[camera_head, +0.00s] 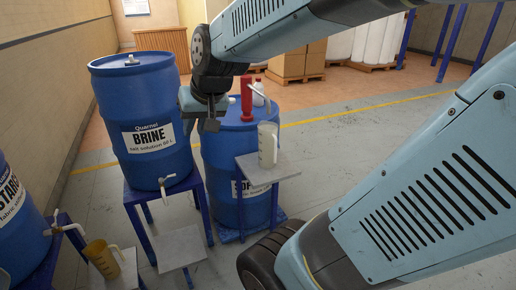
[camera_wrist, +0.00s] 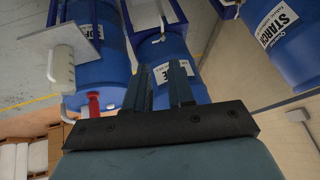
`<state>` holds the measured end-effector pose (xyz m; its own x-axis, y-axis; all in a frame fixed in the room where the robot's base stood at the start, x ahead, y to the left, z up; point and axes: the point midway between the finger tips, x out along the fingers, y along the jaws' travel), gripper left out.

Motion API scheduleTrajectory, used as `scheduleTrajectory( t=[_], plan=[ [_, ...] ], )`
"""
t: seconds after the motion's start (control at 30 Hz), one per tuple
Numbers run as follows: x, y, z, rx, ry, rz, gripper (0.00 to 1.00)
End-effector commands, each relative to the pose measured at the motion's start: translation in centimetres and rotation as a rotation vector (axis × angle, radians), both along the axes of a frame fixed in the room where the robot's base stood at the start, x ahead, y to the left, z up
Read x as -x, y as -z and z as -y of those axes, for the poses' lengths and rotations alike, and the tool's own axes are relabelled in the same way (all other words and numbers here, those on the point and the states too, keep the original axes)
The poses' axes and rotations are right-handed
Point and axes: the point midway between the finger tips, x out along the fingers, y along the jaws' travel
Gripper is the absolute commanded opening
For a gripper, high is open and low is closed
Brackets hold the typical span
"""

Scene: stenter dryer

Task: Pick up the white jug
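The white jug (camera_head: 267,146) stands upright on a small grey shelf (camera_head: 281,167) in front of the blue drum with a red pump. It looks translucent with pale contents. In the wrist view the jug (camera_wrist: 62,70) is at the left and appears inverted, its handle on the left side. My gripper (camera_head: 202,116) hangs beside the upper right of the BRINE drum, to the left of the jug and apart from it. In the wrist view my gripper (camera_wrist: 160,70) has its two fingers apart with nothing between them.
The BRINE drum (camera_head: 143,110) stands on a blue frame at left. The red hand pump (camera_head: 246,98) rises from the drum (camera_head: 220,150) behind the jug. A yellow jug (camera_head: 103,258) sits under the STARCH drum's tap (camera_head: 68,229). Open floor (camera_head: 345,140) lies right of the jug.

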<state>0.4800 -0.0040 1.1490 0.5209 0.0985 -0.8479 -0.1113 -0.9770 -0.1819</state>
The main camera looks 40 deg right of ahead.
Motion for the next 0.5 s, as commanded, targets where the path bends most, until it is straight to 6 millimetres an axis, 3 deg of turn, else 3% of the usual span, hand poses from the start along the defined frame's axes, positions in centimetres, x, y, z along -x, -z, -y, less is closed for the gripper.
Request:
scheduleTrajectory(
  t=[0.2,0.5],
  plan=[
    [-6.3,3.4,0.7,-0.101,0.14,0.022,0.23],
    [-13.5,9.4,3.2,-0.168,0.373,0.069,0.23]
  ],
)
